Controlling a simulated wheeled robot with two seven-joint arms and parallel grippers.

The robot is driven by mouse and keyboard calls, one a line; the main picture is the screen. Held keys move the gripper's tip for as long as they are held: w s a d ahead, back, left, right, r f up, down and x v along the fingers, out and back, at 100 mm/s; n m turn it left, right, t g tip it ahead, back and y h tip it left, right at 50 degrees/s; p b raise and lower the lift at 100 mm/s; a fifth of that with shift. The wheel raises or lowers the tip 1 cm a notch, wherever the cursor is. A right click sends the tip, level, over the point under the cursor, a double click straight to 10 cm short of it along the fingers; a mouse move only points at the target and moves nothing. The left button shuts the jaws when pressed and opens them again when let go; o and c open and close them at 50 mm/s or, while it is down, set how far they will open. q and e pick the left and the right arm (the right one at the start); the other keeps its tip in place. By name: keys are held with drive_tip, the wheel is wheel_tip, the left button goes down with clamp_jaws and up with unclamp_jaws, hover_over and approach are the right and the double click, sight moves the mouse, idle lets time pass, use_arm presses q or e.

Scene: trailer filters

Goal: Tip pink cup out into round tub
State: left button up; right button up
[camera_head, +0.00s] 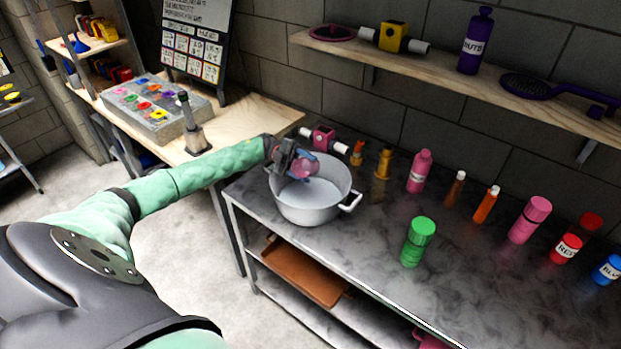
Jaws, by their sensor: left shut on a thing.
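The round tub (310,207) is a light grey metal pot with side handles, standing near the left end of the dark counter. My left gripper (292,163) reaches in from the left and is over the tub's back left part. It is shut on the pink cup (303,169), which looks tilted over the tub's opening. The cup is small in the view and partly hidden by the gripper, so I cannot tell what is in it. The tub's visible inside floor looks bare and pale. My right gripper is not in view.
A green jar (418,241) stands right of the tub near the counter's front edge. A pink bottle (419,171), orange bottles (487,204) and a pink jar (530,219) stand further right. A wooden shelf (450,75) runs above. A wooden table (240,115) adjoins at the left.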

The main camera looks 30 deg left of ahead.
use_arm(q)
drive_tip(key=shift+w, duration=0.1)
drive_tip(key=shift+w+r+n, duration=0.1)
drive_tip(key=shift+w+n, duration=0.05)
drive_tip(key=shift+n, duration=0.35)
drive_tip(key=shift+w+n+h, duration=0.15)
drive_tip(key=shift+n+h, duration=0.15)
drive_tip(key=shift+n, duration=0.1)
idle(0.6)
idle(0.3)
